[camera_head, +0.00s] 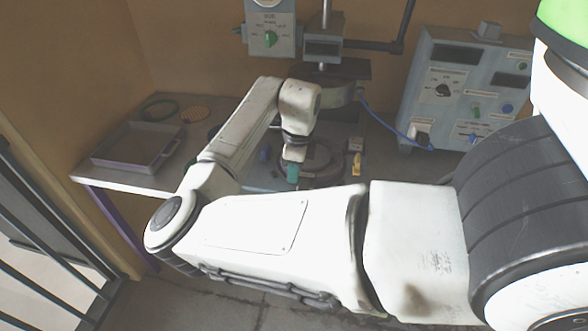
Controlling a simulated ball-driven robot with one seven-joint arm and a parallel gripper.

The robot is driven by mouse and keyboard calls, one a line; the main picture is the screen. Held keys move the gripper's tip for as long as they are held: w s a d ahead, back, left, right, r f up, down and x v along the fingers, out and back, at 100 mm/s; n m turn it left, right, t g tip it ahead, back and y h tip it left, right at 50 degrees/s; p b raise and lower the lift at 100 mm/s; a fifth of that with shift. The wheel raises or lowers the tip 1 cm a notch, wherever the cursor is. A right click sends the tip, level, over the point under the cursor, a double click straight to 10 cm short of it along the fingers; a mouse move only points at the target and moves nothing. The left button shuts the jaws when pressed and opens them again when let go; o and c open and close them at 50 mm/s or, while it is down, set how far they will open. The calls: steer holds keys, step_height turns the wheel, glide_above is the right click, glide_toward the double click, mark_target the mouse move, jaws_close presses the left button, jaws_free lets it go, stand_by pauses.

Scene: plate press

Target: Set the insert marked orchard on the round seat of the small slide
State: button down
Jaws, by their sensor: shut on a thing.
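My gripper (293,172), with teal at its end, points down beside a dark reddish-brown round part (325,160) below the press. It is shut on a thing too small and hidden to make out. The round part could be the seat of the small slide; my arm covers its front. A green ring (160,110) and an orange round piece (197,114) lie on the table at the back left.
A grey open tray (112,161) stands at the table's left. The press column (325,55) rises behind my gripper. A grey control box (462,90) with a blue cable (385,122) stands right. A small yellow thing (357,163) is right of the round part.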

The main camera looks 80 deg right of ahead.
steer(key=shift+f, duration=0.1)
steer(key=c, duration=1.1)
jaws_free()
step_height(320, 180, up, 12)
steer(key=s+b, duration=0.1)
